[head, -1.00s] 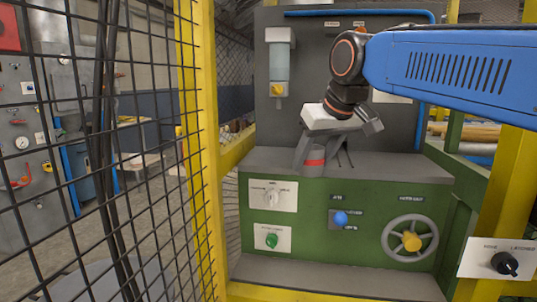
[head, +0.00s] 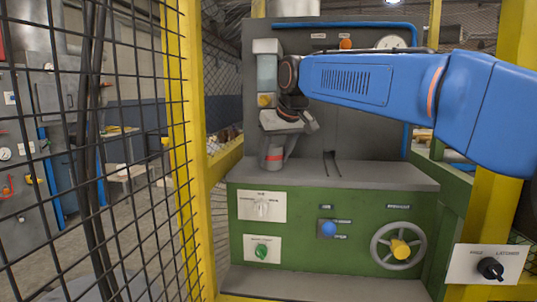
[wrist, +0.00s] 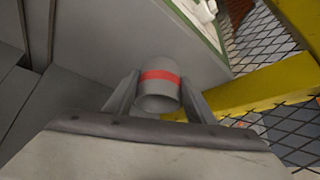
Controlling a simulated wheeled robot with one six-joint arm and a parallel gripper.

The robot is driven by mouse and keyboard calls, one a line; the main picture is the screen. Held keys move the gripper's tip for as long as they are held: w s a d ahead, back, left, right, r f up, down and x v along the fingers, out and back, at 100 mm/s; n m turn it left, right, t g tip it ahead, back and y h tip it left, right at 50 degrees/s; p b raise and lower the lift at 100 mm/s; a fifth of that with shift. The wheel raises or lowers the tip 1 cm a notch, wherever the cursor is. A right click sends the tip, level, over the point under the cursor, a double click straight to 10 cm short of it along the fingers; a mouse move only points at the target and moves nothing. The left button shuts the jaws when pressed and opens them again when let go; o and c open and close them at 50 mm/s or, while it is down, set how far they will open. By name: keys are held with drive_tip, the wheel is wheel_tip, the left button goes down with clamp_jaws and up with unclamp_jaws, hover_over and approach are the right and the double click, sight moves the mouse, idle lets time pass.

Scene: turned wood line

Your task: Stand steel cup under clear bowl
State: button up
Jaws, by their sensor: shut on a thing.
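The steel cup (head: 274,157) is grey with a red band. My gripper (head: 276,160) is shut on it, one finger on each side. The cup is over the left part of the grey ledge, roughly below the clear bowl (head: 267,73) on the dark back panel. I cannot tell whether the cup's base touches the ledge. In the wrist view the cup (wrist: 160,68) sits between the fingers; the bowl is not in that view.
The grey ledge (head: 380,176) is clear to the right, apart from a dark slotted part (head: 332,165). The green front (head: 300,225) carries knobs and a handwheel (head: 398,246). A yellow post (head: 183,150) and black mesh fence stand on the left.

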sight(268, 154)
drive_tip(key=w, duration=0.1)
drive_tip(key=w+a, duration=0.1)
drive_tip(key=w, duration=0.1)
drive_tip(key=shift+w+a, duration=0.25)
drive_tip(key=shift+s+f, duration=0.1)
drive_tip(key=shift+f, duration=0.1)
drive_tip(key=o, duration=1.1)
drive_tip(key=shift+f, duration=0.1)
drive_tip(key=v, duration=1.2)
drive_tip(key=shift+r, duration=0.2)
